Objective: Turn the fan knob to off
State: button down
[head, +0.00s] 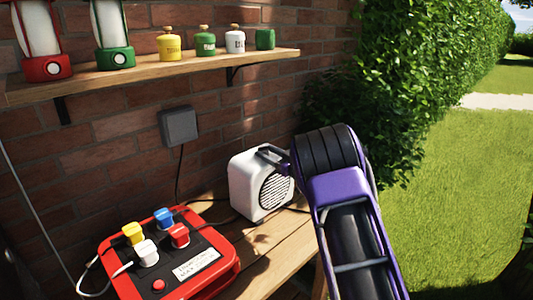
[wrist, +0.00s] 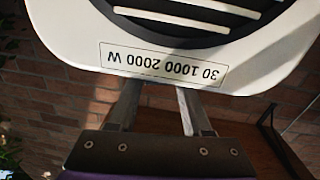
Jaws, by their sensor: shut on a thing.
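The fan (head: 245,178) is a white box with a round dark grille, standing on the wooden table against the brick wall. In the wrist view the fan's front (wrist: 65,50) is close and upside down, with a label reading "30 1000 2000 W" (wrist: 161,64). My gripper (head: 268,152) reaches in from the right to the fan's top. In the wrist view its two fingers (wrist: 160,103) stand apart and pass behind the fan's top edge. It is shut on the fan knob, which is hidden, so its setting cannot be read.
A red power box (head: 228,268) with several coloured plugs stands at the front left. A grey wall box (head: 179,126) has a cable running down. A shelf (head: 150,75) with lanterns and small canisters is above. A hedge (head: 410,70) and open lawn (head: 460,190) lie right.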

jog(key=n+g+y, duration=0.2)
jog(key=g, duration=0.1)
jog(key=n+g+y, duration=0.1)
jog(key=shift+w+d+n+g+y, duration=0.3)
jog(key=shift+w+n+y, duration=0.05)
jog(key=shift+n+y, duration=0.05)
jog(key=shift+f+n+g+y, duration=0.1)
jog(key=shift+n+g+y, duration=0.2)
jog(key=shift+n+g, duration=0.35)
jog(key=shift+w+n+g+y+b, duration=0.15)
jog(key=shift+n+g+y, duration=0.15)
jog(key=shift+n+g, duration=0.45)
jog(key=shift+w+n+g+y+b, duration=0.15)
jog(key=shift+n+g+y, duration=0.15)
jog(key=shift+g, duration=0.8)
jog(key=shift+c, duration=1.8)
grip_release()
jog(key=shift+d, duration=0.1)
jog(key=v, duration=1.7)
jog(key=shift+s+p, duration=0.15)
jog(key=shift+p, duration=0.25)
jog(key=shift+d, duration=0.1)
